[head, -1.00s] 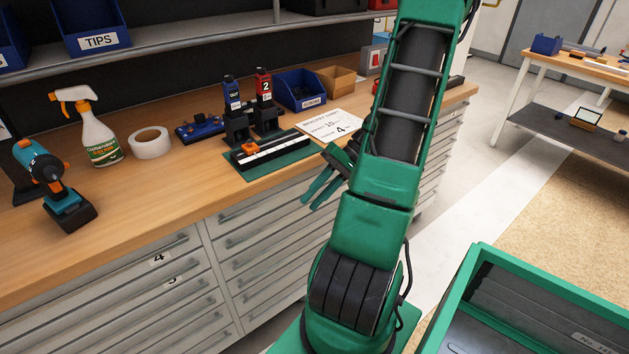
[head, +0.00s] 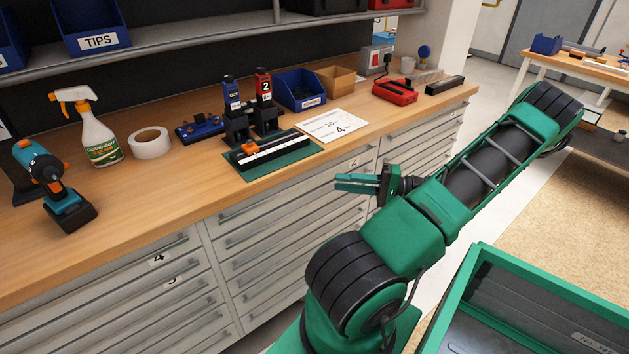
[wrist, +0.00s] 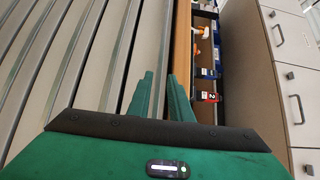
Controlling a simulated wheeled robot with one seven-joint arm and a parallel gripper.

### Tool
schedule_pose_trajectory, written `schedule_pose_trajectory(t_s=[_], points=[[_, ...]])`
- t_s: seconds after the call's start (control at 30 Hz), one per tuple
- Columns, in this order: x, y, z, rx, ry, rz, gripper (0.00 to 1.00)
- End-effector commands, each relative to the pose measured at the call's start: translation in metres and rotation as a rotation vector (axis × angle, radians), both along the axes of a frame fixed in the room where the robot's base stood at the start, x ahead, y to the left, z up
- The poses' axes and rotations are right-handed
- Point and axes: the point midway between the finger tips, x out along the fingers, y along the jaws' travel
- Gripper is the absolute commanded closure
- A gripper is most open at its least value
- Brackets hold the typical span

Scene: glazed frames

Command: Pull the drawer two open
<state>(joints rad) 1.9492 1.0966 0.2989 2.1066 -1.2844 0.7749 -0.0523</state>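Grey drawers with long bar handles fill the bench front: a left stack (head: 150,285), a middle stack (head: 285,235) and a right stack (head: 425,140). All that I see look shut. The left stack carries labels 4 and another number; a small label (head: 355,162) on the middle stack's top drawer is too small to read, so I cannot tell which drawer is two. My green gripper (head: 338,182) is in front of the middle stack's right part, fingers pointing left. In the wrist view its fingers (wrist: 160,88) are apart and empty, with drawer fronts (wrist: 75,60) beside them.
The wooden worktop (head: 140,205) holds a drill (head: 55,185), spray bottle (head: 97,135), tape roll (head: 150,143), green mat (head: 245,170), paper card (head: 332,125) and red case (head: 395,92). A green-rimmed bin (head: 500,268) stands at lower right. Floor shows between bench and bin.

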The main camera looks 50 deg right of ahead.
Motion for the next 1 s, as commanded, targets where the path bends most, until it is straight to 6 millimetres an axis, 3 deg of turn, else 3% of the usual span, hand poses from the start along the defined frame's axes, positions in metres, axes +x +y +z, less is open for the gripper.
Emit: schedule_pose_trajectory(t_s=[0.4,0.6,0.9,0.93,1.0], points=[[0.06,0.037,0.0,0.0,0.001,0.005,0.81],[0.072,0.045,0.0,-0.001,0.003,0.004,0.81],[0.074,0.046,0.0,-0.001,0.003,0.002,0.81],[0.074,0.046,0.0,-0.001,0.003,0.002,0.84],[0.074,0.046,0.0,-0.001,0.003,0.002,1.0]])
